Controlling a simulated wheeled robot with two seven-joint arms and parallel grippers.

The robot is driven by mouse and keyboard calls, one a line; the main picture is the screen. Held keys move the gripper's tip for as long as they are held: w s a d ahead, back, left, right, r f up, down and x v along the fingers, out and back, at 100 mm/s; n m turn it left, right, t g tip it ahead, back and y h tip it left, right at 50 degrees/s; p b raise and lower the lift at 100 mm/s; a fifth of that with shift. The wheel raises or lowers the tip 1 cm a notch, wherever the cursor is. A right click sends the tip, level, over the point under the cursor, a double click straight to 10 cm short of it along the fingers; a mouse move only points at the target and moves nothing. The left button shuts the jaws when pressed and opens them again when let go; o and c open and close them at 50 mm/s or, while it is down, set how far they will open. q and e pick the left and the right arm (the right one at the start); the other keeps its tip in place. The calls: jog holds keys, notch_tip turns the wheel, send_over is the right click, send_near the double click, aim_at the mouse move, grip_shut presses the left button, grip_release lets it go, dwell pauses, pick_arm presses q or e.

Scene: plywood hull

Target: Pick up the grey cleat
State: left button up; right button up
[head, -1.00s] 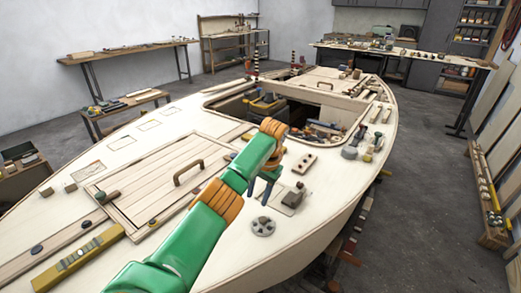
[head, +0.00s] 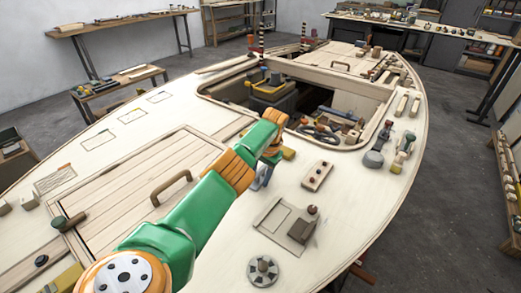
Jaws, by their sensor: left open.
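My left arm reaches in from the bottom of the head view, green with orange joints. Its gripper (head: 261,179) is over the pale deck just in front of the cockpit opening, its jaws small and partly hidden by the wrist. It is open, and I see nothing clearly held. I cannot tell for sure which piece is the grey cleat. A grey fitting (head: 374,157) stands on the right side deck beside the cockpit, well to the right of the gripper. My right gripper is not in view.
A drilled wooden block (head: 317,176) lies right of the gripper. A thin plate (head: 272,217) with a dark block (head: 302,229) and a round grey disc (head: 262,271) lie nearer. The wooden hatch handle (head: 171,188) rises at left. Deck between these is clear.

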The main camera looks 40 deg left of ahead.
pick_arm(q)
jog(key=shift+w+a+f, duration=0.15)
jog(key=shift+f, duration=0.25)
jog(key=shift+r, duration=0.15)
jog(key=shift+c, duration=0.4)
grip_shut()
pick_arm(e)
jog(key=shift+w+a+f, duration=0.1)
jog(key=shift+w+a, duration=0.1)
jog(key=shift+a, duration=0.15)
pick_arm(q)
jog(key=shift+r, duration=0.15)
notch_tip(320, 180, up, 12)
jog(key=p, duration=0.2)
notch_tip(320, 180, up, 6)
jog(key=p, duration=0.3)
send_over(260, 173)
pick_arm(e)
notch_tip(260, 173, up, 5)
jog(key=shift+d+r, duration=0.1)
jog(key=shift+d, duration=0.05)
